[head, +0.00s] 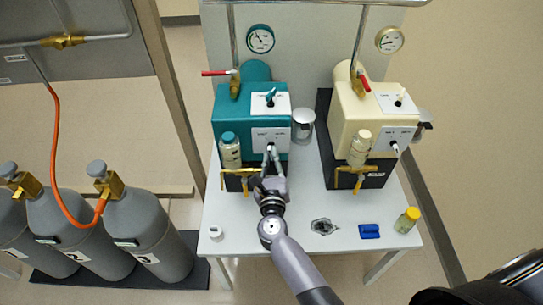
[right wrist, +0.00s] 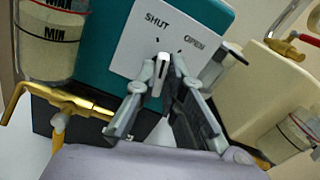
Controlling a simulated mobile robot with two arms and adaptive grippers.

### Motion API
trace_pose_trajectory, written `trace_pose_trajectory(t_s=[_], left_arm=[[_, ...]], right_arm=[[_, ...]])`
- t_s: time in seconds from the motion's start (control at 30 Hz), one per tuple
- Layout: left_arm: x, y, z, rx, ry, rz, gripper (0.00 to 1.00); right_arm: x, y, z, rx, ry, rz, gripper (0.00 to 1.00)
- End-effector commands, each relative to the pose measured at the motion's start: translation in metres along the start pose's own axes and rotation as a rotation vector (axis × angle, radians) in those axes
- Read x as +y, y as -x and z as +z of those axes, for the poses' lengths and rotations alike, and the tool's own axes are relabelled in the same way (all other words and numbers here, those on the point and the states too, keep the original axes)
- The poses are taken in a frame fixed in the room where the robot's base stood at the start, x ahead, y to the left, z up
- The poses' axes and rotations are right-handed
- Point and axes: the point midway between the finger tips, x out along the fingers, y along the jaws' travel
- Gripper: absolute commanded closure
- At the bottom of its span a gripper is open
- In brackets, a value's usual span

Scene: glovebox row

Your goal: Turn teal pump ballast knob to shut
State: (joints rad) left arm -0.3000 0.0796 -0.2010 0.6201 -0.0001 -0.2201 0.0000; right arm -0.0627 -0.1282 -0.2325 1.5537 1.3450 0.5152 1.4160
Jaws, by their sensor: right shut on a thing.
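The teal pump (head: 228,104) stands on the left of the white table. Its white front plate (head: 264,137) reads SHUT on the left and OPEN on the right in the right wrist view (right wrist: 143,48). My right gripper (head: 271,157) is at this plate, with its fingers (right wrist: 162,80) shut on the pale ballast knob (right wrist: 158,72) from both sides. The fingers hide part of the knob, and I cannot tell exactly which mark it points to. My left gripper is not in view.
A cream pump (head: 372,106) stands close on the right, with its own plate and knob. A brass fitting (right wrist: 70,102) and an oil jar (right wrist: 52,45) sit left of the gripper. A blue block (head: 369,231) and yellow-capped jar (head: 407,220) lie front right. Gas cylinders (head: 147,235) stand left.

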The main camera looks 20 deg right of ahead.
Motion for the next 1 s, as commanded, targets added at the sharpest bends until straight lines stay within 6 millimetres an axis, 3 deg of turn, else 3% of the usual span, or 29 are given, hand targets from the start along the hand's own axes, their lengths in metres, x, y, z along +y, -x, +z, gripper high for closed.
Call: trace_pose_trajectory(t_s=[0.4, 1.0], left_arm=[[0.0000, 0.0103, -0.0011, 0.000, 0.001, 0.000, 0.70], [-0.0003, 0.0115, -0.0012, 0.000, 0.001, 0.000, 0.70]], right_arm=[[0.0021, 0.0003, -0.0003, 0.002, 0.234, 0.002, 1.00], [0.0023, 0.0003, -0.0012, 0.001, 0.288, 0.001, 1.00]])
